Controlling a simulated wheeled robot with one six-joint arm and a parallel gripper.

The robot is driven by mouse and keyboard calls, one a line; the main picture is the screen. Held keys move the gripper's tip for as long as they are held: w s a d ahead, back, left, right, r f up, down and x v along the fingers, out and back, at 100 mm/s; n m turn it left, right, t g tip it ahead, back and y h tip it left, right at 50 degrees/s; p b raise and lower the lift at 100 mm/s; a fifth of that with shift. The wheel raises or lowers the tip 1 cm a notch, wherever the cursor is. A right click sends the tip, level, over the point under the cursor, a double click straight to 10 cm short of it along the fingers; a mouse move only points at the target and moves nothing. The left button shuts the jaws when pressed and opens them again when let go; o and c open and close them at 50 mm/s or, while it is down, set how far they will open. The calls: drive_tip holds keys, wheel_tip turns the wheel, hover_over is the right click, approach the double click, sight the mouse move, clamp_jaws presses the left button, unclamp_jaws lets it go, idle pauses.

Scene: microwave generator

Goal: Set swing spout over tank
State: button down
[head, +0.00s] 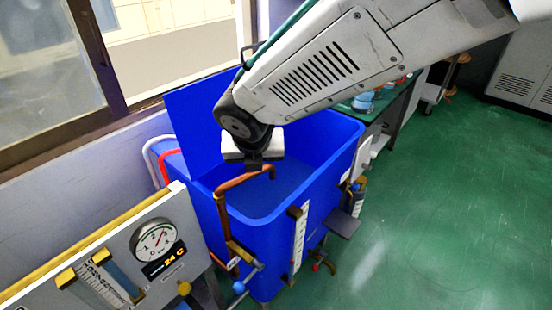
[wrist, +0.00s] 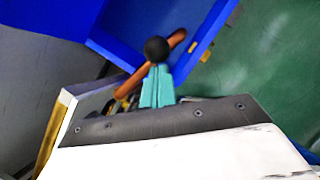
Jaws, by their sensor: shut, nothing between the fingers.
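The blue tank (head: 330,178) stands open in the middle of the head view; part of it shows in the wrist view (wrist: 205,30). The copper swing spout (head: 222,205) rises at the tank's near left and bends right, its downturned end appearing over the tank opening. In the wrist view the spout (wrist: 135,82) runs diagonally, its upper end against the blue tank. A black ball (wrist: 156,48) shows in front of it. My gripper (head: 254,166) is shut and empty, close to the spout's arm. Its teal fingers (wrist: 157,75) point at the ball; I cannot tell whether they touch.
A gauge panel (head: 125,255) stands at lower left. A blue-ended valve handle (head: 240,286) and a white level scale (head: 299,238) are on the tank's near side. A raised blue lid (head: 195,125) stands behind, by the window. Green floor (head: 440,210) is clear at right.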

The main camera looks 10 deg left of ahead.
drive_tip(key=shift+w+a, duration=0.6)
drive_tip(key=shift+w, duration=0.4)
drive_tip(key=s+d+r, duration=0.4)
drive_tip(key=s+r, duration=0.3)
drive_tip(key=r, duration=0.1)
drive_tip(key=shift+s, duration=0.3)
idle(0.3)
